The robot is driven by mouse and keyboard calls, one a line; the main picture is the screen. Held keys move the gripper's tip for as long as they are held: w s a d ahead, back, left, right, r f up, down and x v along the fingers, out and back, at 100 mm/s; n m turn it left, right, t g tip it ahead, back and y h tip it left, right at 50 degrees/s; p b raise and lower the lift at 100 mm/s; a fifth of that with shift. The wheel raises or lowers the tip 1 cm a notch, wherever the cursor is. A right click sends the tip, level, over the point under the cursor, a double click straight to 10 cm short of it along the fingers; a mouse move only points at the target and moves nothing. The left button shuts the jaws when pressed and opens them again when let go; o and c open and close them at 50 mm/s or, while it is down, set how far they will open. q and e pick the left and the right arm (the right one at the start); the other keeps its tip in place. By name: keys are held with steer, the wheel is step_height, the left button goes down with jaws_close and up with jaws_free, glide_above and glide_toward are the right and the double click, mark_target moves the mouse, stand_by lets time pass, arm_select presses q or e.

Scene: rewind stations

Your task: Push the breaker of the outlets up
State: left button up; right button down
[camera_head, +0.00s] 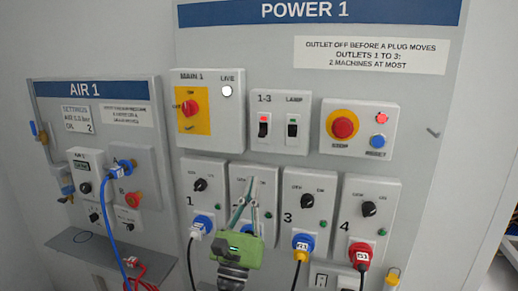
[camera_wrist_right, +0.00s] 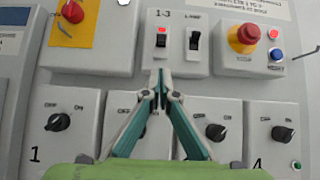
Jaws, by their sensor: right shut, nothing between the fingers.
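The breaker labelled 1-3 (camera_head: 264,128) is a small black switch under a red light on a grey box in the POWER 1 panel. It also shows in the wrist view (camera_wrist_right: 161,42), red light lit above it. I cannot tell surely which way its lever sits. My right gripper (camera_head: 251,184) has a green body and teal fingers, shut and empty, tips pointing up in front of the outlet 2 box. In the wrist view its fingertips (camera_wrist_right: 160,76) appear just below the breaker box in the picture. My left gripper is not in view.
The red STOP button (camera_head: 343,127) and MAIN 1 knob (camera_head: 190,107) flank the box. Outlet boxes with knobs and plugs, such as the red plug (camera_head: 361,252), line the row below.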

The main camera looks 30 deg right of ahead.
mark_target(262, 149)
steer(key=shift+s+r, duration=0.1)
steer(key=shift+r, duration=0.05)
steer(key=p+x, duration=0.4)
steer(key=x, duration=0.5)
steer(key=shift+d+r, duration=0.15)
steer(key=shift+w+d+r, duration=0.1)
steer(key=shift+w+d, duration=0.15)
